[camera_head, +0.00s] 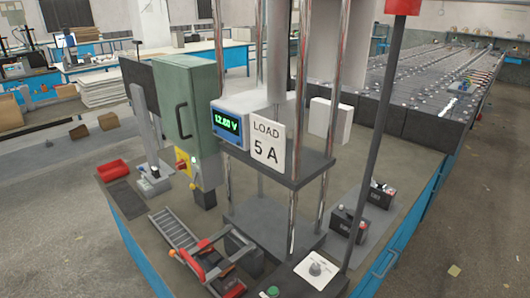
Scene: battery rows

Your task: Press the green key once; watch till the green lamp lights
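A round green key (272,292) sits on a dark box at the bottom edge of the head view, partly cut off by the frame. No green lamp can be made out. A red lamp-like block (403,6) tops a dark pole at the top edge, and it is cut off there. A blue-framed meter (229,125) shows green digits in volts, and a white sign (268,145) beside it reads "LOAD 5 A". Neither of my grippers shows in this view.
A white panel with a round knob (317,268) lies right of the key. Chrome posts (333,100) rise behind it. Small dark batteries (349,222) stand on the right. A red-handled device (205,255), a green cabinet (190,115) and a red tray (112,170) are on the left.

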